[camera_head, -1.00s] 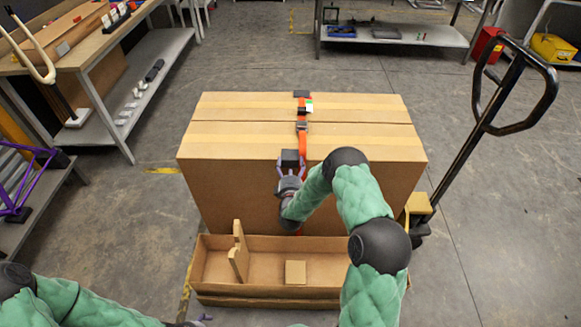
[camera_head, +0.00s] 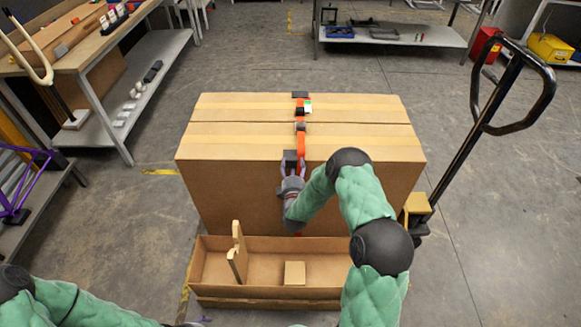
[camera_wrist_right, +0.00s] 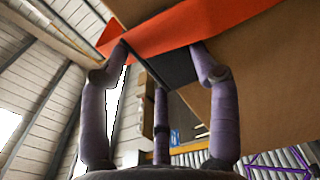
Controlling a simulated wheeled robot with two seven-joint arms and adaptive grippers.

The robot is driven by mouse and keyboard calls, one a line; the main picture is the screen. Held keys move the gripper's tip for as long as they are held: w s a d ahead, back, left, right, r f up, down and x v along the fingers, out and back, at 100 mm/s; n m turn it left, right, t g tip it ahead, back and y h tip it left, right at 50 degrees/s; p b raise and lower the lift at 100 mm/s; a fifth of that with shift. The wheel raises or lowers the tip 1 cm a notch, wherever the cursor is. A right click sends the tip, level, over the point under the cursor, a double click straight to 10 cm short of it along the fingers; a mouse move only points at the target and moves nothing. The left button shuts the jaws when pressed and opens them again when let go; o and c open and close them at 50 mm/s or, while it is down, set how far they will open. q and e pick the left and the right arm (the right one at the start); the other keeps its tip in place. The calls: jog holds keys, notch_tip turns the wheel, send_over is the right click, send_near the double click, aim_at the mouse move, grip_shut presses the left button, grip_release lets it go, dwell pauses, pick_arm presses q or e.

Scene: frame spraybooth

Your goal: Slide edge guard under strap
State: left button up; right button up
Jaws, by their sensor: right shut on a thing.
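An orange strap (camera_head: 301,139) runs over the top of a large cardboard box (camera_head: 240,185) and down its front face. My right gripper (camera_head: 291,168) is at the box's upper front edge, shut on the dark edge guard (camera_head: 289,158). In the right wrist view, the edge guard (camera_wrist_right: 178,68) lies between the fingers with the orange strap (camera_wrist_right: 190,25) across it, close to the fingertips. I cannot tell how far the guard is under the strap. Only a small purple tip of my left gripper (camera_head: 201,320) shows at the bottom edge; its jaws are not clear.
Another dark piece (camera_head: 300,95) sits at the strap on the box's far edge. An open cardboard tray (camera_head: 215,292) with cardboard pieces lies before the box. A pallet-jack handle (camera_head: 470,135) stands to the right, a workbench (camera_head: 85,50) to the left. Floor between is clear.

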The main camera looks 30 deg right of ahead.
jog(key=shift+s+d, duration=0.4)
jog(key=shift+d, duration=0.2)
jog(key=shift+s+d, duration=0.35)
jog(key=shift+d, duration=0.2)
jog(key=o, duration=1)
jog(key=shift+c, duration=0.2)
jog(key=v, duration=1.2)
